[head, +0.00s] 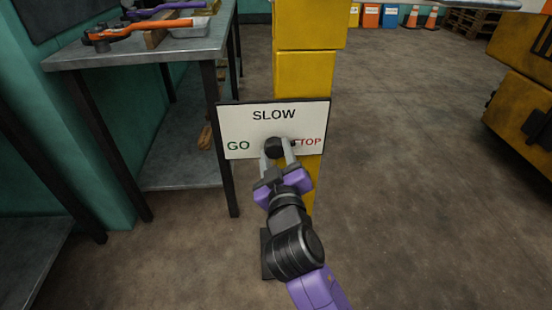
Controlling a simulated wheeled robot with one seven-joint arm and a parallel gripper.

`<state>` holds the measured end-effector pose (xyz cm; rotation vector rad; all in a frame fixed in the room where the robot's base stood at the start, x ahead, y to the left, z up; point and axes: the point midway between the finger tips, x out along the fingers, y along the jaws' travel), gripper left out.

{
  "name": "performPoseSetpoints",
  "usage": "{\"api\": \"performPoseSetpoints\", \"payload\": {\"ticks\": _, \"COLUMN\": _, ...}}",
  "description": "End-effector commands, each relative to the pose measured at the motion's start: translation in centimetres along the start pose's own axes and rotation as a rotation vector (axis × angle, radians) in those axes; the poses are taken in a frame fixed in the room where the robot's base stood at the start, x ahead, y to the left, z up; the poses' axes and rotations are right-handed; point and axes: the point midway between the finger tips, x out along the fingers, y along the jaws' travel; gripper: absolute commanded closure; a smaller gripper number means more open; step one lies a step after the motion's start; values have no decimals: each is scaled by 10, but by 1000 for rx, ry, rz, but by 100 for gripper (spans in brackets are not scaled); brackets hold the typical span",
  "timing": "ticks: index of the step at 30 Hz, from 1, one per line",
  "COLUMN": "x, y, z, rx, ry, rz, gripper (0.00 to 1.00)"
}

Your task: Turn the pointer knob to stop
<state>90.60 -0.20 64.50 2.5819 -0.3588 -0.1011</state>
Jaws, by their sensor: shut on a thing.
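The black pointer knob (275,147) sits low in the middle of a white sign plate (245,118). The plate reads SLOW at the top, GO in green at the left and STOP in red at the right. The first letter of STOP is partly covered. My gripper (279,150) comes from below, with one finger on each side of the knob, shut on it. The fingers and the knob's dark body make it hard to tell which word the pointer faces.
The plate is fixed to a yellow post (305,75). A grey metal workbench (130,58) with an orange-handled tool (140,27) stands to the left. A yellow machine (510,100) is at the right. The floor (410,200) between post and machine is clear.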

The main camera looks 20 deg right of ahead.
Motion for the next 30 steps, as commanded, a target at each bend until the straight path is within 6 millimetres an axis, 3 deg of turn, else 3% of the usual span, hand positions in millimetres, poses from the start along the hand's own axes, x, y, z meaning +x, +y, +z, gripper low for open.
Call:
{"api": "performPoseSetpoints", "payload": {"ticks": 22, "x": 0, "y": -1, "z": 3, "rx": 84, "ry": -3, "rz": 0, "gripper": 98}}
{"api": "performPoseSetpoints", "payload": {"ticks": 23, "x": 0, "y": -1, "z": 3, "rx": 84, "ry": -3, "rz": 0, "gripper": 51}}
{"api": "performPoseSetpoints", "payload": {"ticks": 24, "x": 0, "y": -1, "z": 3, "rx": 83, "ry": -3, "rz": 0, "gripper": 43}}
{"api": "performPoseSetpoints", "payload": {"ticks": 26, "x": 0, "y": -1, "z": 2, "rx": 83, "ry": -2, "rz": 0, "gripper": 35}}
{"api": "performPoseSetpoints", "payload": {"ticks": 30, "x": 0, "y": 0, "z": 2, "rx": 83, "ry": 0, "rz": 1, "gripper": 35}}
